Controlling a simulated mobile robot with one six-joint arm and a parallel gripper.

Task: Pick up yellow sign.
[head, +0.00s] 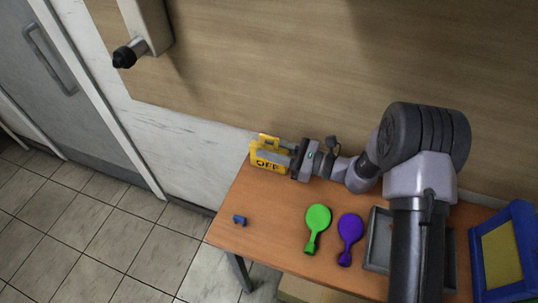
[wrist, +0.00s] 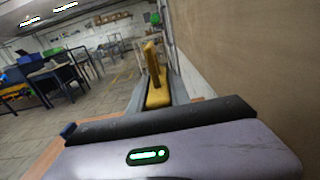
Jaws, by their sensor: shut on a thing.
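The yellow sign (head: 268,158), with dark letters that read like "OFF", is at the far left corner of the wooden table in the head view. My gripper (head: 285,157) is shut on it from the right side. In the wrist view the yellow sign (wrist: 156,88) shows edge-on between the two grey fingers of my gripper (wrist: 160,92). I cannot tell whether the sign still touches the table top.
A grey tray (head: 378,240) and a blue-framed yellow box (head: 503,255) are at the right. A wall runs close behind.

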